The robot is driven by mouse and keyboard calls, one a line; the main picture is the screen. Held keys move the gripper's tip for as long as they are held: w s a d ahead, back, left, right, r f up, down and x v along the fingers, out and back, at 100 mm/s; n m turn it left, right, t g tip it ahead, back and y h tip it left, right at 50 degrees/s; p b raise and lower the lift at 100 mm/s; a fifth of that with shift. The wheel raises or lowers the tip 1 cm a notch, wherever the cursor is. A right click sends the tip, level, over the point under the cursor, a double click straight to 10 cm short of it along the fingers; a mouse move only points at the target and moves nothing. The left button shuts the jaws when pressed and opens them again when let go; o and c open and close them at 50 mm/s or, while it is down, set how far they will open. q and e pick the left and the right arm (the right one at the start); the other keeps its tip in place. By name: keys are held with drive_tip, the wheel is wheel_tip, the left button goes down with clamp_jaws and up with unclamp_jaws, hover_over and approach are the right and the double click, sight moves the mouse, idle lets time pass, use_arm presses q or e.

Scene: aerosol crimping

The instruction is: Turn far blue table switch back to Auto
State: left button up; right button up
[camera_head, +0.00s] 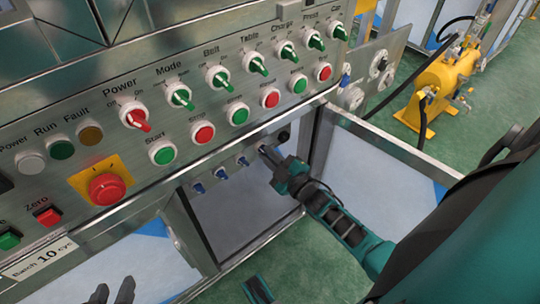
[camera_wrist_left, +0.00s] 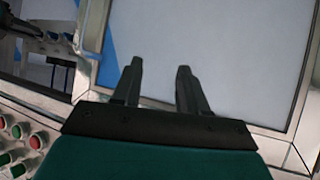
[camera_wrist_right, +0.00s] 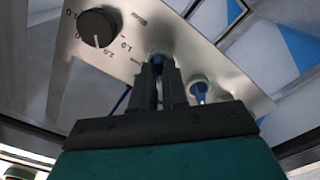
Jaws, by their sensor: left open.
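A row of small blue switches sits on the lower metal panel, below the main control panel. Three show in the head view, the nearest at the left (camera_head: 197,188) and another at the right (camera_head: 243,161). The far blue switch (camera_wrist_right: 157,62) shows between the fingertips of my right gripper (camera_wrist_right: 159,80) in the right wrist view. That gripper (camera_head: 266,151) looks closed on the switch; in the head view the gripper hides it. A neighbouring blue switch (camera_wrist_right: 200,92) stands free. My left gripper (camera_wrist_left: 157,72) is open and empty, low at the left in the head view (camera_head: 118,292).
A black dial (camera_wrist_right: 98,28) sits beside the far switch. Above are green switches, coloured buttons and a red emergency knob (camera_head: 107,188) on the main panel. A yellow machine (camera_head: 428,92) stands at the right. A pale panel (camera_wrist_left: 220,60) faces my left gripper.

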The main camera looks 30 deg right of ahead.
drive_tip(key=o, duration=0.4)
drive_tip(key=shift+s, duration=0.5)
use_arm(q)
drive_tip(key=shift+s+a+r+p, duration=0.1)
drive_tip(key=shift+a+r+p, duration=0.45)
drive_tip(key=shift+p, duration=0.95)
use_arm(e)
drive_tip(key=shift+s+d, duration=0.15)
drive_tip(key=shift+s, duration=1.8)
drive_tip(key=shift+s+d, duration=0.2)
drive_tip(key=shift+s, duration=1.8)
drive_tip(key=shift+s+d, duration=0.15)
drive_tip(key=shift+s, duration=1.8)
use_arm(q)
drive_tip(key=shift+d+r, duration=0.1)
